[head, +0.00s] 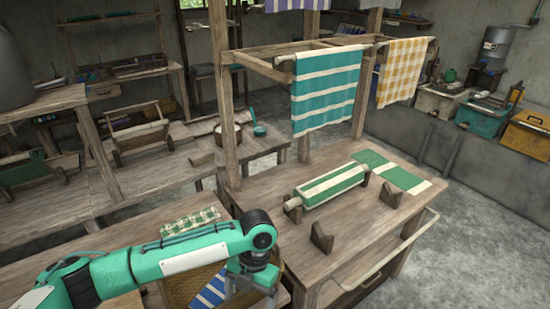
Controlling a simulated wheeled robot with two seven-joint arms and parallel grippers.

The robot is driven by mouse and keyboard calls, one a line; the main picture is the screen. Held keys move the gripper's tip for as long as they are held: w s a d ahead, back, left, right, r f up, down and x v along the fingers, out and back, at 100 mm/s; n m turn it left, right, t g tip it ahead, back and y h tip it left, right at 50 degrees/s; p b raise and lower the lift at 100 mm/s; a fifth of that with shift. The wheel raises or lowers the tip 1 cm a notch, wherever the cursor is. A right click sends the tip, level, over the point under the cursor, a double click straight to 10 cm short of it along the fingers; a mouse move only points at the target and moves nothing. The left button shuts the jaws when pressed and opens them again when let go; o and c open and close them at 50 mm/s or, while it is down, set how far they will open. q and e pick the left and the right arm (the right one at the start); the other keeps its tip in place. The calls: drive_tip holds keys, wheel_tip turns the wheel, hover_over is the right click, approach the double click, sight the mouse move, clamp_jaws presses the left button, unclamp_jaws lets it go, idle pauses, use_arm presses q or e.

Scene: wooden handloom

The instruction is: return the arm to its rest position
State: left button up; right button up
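My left arm (170,259) is teal and black and comes in from the left, bent downward at its wrist. My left gripper (258,292) points down over a brown woven basket (181,287) at the bottom edge of the head view. A blue-and-white striped cloth (211,293) lies in the basket, beside and partly behind the gripper. The fingertips are small and dark near the frame edge, so I cannot tell whether they are open or shut or touch anything. My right gripper is not in view.
Right of the arm stands a wooden table (365,240) with a green-and-white cloth roll (332,185), wooden cradles (321,237) and a flat green cloth (392,170). A post (222,100) rises behind the wrist. A teal striped cloth (326,88) hangs from the frame above.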

use_arm(q)
drive_tip(key=s+d+f+n+t+h, duration=0.3)
drive_tip(key=s+d+n+h, duration=0.45)
drive_tip(key=n, duration=0.75)
drive_tip(key=s+a+f+n+t+y, duration=0.15)
drive_tip(key=s+a+n, duration=0.25)
drive_tip(key=a+n, duration=0.4)
drive_tip(key=s+a+n+t+y, duration=0.15)
drive_tip(key=s+a+n, duration=0.25)
drive_tip(key=a+n, duration=0.4)
drive_tip(key=s+a+f+n+t+y, duration=0.1)
drive_tip(key=s+a+n+y, duration=0.25)
drive_tip(key=a+n, duration=0.45)
wheel_tip(320, 180, down, 32)
drive_tip(key=s+g, duration=0.1)
drive_tip(key=s, duration=0.1)
drive_tip(key=s+a+f, duration=0.1)
drive_tip(key=s+f, duration=0.8)
drive_tip(key=s+a+f+g, duration=0.1)
drive_tip(key=s+a+f, duration=0.1)
drive_tip(key=s+f, duration=0.7)
drive_tip(key=shift+s+a+f+g+h, duration=0.2)
drive_tip(key=shift+a+f+g+h, duration=0.1)
drive_tip(key=shift+f, duration=0.2)
